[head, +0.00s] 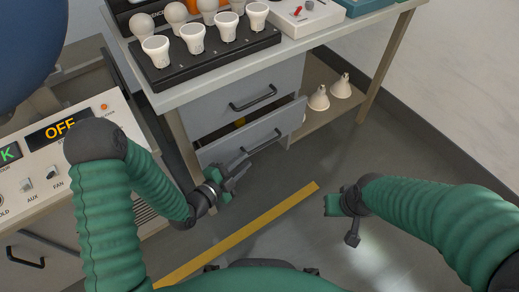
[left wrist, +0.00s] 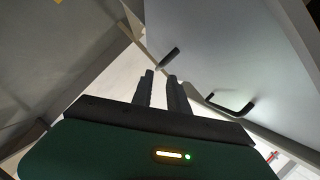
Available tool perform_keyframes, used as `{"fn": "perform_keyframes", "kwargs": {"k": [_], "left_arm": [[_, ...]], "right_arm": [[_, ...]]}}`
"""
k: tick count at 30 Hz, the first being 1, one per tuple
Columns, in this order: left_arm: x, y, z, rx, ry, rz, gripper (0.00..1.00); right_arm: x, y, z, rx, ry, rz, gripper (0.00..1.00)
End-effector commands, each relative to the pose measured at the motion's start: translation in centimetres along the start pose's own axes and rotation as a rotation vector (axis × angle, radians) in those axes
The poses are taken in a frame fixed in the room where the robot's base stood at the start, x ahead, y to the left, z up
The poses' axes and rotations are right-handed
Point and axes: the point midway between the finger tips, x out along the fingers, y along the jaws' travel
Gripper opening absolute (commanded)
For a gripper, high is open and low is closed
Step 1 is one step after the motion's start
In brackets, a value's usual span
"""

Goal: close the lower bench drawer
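The lower bench drawer (head: 222,149) is pulled part way out below the closed upper drawer (head: 222,104). Its dark bar handle (head: 262,142) is on its front. My left gripper (head: 243,164) is just in front of the lower drawer's front, below its handle; I cannot tell whether it touches. In the left wrist view its two fingers (left wrist: 160,75) are a little apart with nothing between them. A dark handle end shows just beyond the tips, and another handle (left wrist: 232,104) is to the right. My right gripper (head: 342,208) is over the floor, away from the drawer; its fingers are unclear.
The bench top carries a black rack (head: 215,60) of white sockets and bulbs, and a white box (head: 303,18). White cone-shaped items (head: 319,99) stand on the low shelf right of the drawers. A control panel (head: 60,165) is at left. Floor with a yellow stripe (head: 250,230) is open.

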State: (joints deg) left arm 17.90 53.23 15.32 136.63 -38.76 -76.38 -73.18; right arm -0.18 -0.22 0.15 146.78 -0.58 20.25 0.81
Motion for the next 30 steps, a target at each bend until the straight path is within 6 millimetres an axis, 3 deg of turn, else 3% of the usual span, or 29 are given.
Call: {"fn": "perform_keyframes", "kwargs": {"k": [6, 12, 22, 27, 30], "left_arm": [[5.9, 0.4, 0.0, 0.003, 0.002, 0.000, 0.20], [8.9, 0.3, 0.0, 0.001, 0.000, 0.001, 0.20], [9.5, 0.0, -0.1, 0.000, -0.001, 0.002, 0.20], [9.5, 0.1, -0.1, 0.000, -0.001, 0.002, 0.00], [9.5, 0.1, -0.2, 0.000, -0.001, 0.002, 0.00]], "right_arm": [[2.5, 0.1, 0.5, 0.001, 0.000, -0.002, 0.00], [3.4, 0.1, 0.7, 0.001, 0.001, -0.002, 0.00], [3.4, 0.1, 0.7, 0.001, 0.001, -0.002, 0.00], [3.4, 0.1, 0.7, 0.001, 0.001, -0.002, 0.00], [3.4, 0.1, 0.7, 0.001, 0.001, -0.002, 0.00]]}}
